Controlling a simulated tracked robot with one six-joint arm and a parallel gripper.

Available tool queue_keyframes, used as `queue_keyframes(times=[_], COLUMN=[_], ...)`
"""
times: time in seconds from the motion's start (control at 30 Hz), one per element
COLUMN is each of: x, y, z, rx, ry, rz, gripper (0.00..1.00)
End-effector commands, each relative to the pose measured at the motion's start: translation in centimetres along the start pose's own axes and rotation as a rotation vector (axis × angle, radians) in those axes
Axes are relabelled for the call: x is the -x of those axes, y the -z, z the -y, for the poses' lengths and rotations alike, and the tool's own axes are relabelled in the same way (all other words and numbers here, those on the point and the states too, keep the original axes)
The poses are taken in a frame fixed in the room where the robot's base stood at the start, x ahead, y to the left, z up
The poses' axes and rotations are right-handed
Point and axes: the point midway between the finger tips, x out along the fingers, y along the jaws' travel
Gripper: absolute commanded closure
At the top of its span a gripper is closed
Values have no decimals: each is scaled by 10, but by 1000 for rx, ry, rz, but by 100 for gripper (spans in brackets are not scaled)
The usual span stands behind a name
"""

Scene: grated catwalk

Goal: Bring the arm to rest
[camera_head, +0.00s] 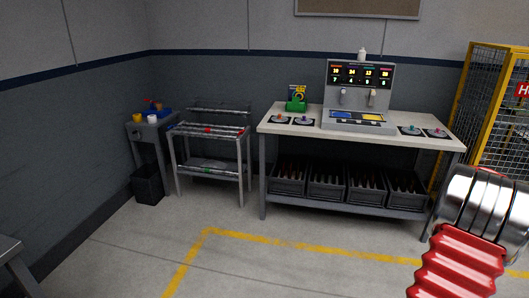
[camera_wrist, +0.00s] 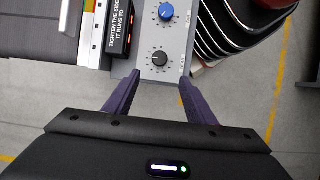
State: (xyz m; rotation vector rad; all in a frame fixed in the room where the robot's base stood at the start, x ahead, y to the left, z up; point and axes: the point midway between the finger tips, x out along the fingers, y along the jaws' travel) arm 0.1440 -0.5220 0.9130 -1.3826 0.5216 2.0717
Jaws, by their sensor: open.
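My gripper (camera_wrist: 150,92) shows in the wrist view, with two purple fingers spread apart and nothing between them. Its fingertips lie over or close to the lower end of a grey panel (camera_wrist: 178,66) with a blue knob (camera_wrist: 166,12) and a black knob (camera_wrist: 160,58). I cannot tell whether the fingers touch the panel. In the head view a red ribbed sleeve and silver rings of my arm fill the lower right; my gripper is not visible there.
A workbench (camera_head: 390,130) with a display station (camera_head: 360,95) stands at the back, with dark bins (camera_head: 326,188) below. A wire rack (camera_head: 210,132) and small stand (camera_head: 150,130) are left. A yellow cage (camera_head: 505,110) is right. Floor (camera_head: 290,265) inside yellow lines is clear.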

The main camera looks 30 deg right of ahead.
Motion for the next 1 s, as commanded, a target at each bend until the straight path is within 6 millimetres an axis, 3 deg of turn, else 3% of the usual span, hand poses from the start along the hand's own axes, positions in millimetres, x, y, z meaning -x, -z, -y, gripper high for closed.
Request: queue_keyframes(times=[0.33, 0.43, 0.53, 0.77, 1.0], x=[-4, -22, -24, -10, 17], y=[7, 6, 0, -6, -18], z=[0, 8, 20, 66, 134], rx=[-63, -105, -142, -157, -125], ry=[-4, 13, 19, 5, -23], rz=[-28, -31, -52, -115, -209], gripper=[50, 50, 50, 50, 50])
